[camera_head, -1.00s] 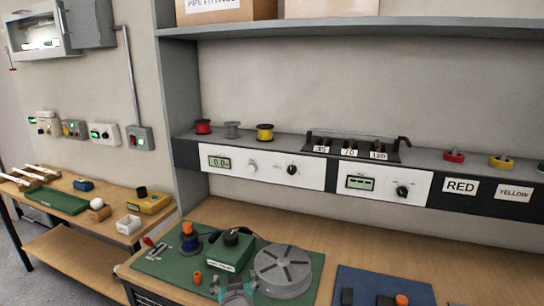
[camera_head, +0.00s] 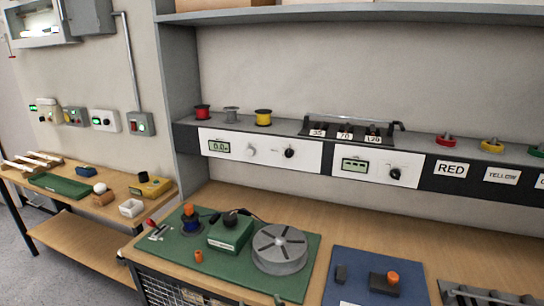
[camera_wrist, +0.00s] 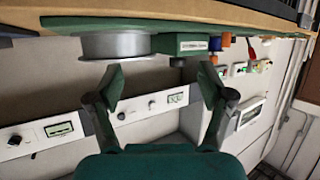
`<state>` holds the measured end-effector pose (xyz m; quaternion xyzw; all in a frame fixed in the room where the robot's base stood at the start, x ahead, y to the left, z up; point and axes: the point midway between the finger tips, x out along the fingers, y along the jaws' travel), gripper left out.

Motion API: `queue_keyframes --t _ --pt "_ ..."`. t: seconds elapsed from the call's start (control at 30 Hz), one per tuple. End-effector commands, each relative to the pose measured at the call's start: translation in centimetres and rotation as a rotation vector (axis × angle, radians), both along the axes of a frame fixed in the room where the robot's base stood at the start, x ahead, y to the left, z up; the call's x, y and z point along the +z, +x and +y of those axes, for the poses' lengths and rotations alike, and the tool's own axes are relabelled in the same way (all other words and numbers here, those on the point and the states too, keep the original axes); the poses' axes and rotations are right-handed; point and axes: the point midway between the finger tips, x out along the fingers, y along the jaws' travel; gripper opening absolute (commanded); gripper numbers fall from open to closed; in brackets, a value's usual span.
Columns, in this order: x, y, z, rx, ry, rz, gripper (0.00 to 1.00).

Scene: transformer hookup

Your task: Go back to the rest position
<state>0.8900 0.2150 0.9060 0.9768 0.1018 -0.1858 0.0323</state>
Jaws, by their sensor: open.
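My gripper (camera_wrist: 160,88) shows in the wrist view with its two dark green fingers spread apart and nothing between them. The wrist view is turned over, so the bench edge (camera_wrist: 265,20) is at the top. Beyond the fingers are the grey round slotted drum (camera_wrist: 115,46) and the dark green box (camera_wrist: 181,44). In the head view the drum (camera_head: 279,249) and the green box (camera_head: 231,232) stand on a green mat (camera_head: 192,262). My gripper is not clearly visible in the head view.
A blue mat (camera_head: 350,290) with an orange-capped part (camera_head: 393,278) lies right of the drum. A shelf with a panel (camera_head: 260,152) carries red, grey and yellow spools. A side bench (camera_head: 90,232) stands at left. The bench top behind the mats is clear.

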Motion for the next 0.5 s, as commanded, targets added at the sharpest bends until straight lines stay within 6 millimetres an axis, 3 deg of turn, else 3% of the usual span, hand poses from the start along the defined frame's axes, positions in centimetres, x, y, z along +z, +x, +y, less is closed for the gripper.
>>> queue_keyframes --t 0.03,0.2,0.5 --pt "-1.6 -1.2 -1.2 -0.002 -0.004 0.004 0.80" --pt "-5.4 -5.6 -4.9 -0.004 -0.010 -0.003 0.80" --pt "-9.7 -14.4 -10.6 -0.017 -0.007 -0.020 0.80"
